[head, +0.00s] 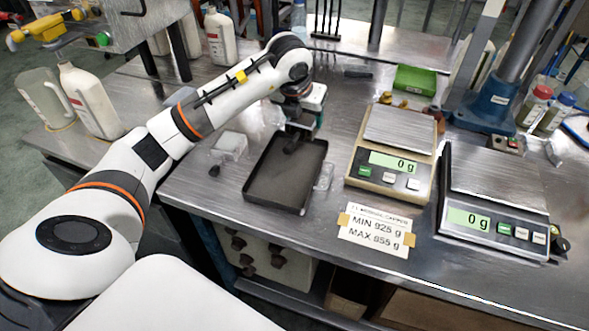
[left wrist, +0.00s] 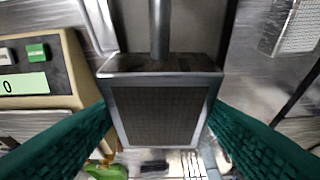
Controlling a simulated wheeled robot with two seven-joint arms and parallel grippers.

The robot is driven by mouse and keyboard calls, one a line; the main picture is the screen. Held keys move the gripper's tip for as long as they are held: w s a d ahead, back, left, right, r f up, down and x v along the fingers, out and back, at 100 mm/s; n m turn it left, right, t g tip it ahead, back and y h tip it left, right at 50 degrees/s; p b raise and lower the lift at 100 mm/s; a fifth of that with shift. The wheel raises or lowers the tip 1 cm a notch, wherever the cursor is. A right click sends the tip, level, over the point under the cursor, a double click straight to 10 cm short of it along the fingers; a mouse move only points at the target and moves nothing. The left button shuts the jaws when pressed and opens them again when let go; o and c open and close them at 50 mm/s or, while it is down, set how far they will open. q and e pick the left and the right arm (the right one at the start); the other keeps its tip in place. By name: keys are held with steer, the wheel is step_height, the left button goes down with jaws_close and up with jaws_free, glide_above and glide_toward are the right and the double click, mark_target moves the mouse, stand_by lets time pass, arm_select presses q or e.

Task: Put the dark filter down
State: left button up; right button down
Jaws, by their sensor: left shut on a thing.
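My left gripper (head: 301,118) is shut on the dark filter, at the far end of the black tray. In the left wrist view its green fingers (left wrist: 158,125) press on both sides of the filter (left wrist: 157,112), which shows a grey frame, a dark mesh face and a rod-like part at the top. In the head view the filter (head: 295,138) is a small dark piece under the gripper, partly hidden by it. The black tray (head: 308,178) lies flat on the metal table. I cannot tell whether the filter touches the tray. My right gripper is not in view.
Two scales, beige (head: 354,186) and grey (head: 470,228), both reading 0 g, stand right of the tray. A clear box (head: 229,146) sits left of it, and a small clear item (head: 324,178) beside its right edge. A green bin (head: 415,79) is behind. A label card (head: 376,230) lies in front.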

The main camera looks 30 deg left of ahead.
mark_target(301, 132)
arm_select(q)
steer(key=shift+a+f, duration=0.1)
steer(key=shift+f, duration=0.3)
steer(key=shift+n, duration=0.3)
step_height(301, 132, down, 4)
steer(key=shift+a+f, duration=0.1)
steer(key=shift+f, duration=0.1)
step_height(301, 132, down, 2)
steer(key=shift+f+p, duration=0.1)
steer(key=shift+p, duration=0.25)
step_height(301, 132, down, 3)
steer(key=shift+r, duration=0.2)
steer(key=shift+f, duration=0.1)
steer(key=o, duration=1.1)
steer(key=shift+o, duration=0.2)
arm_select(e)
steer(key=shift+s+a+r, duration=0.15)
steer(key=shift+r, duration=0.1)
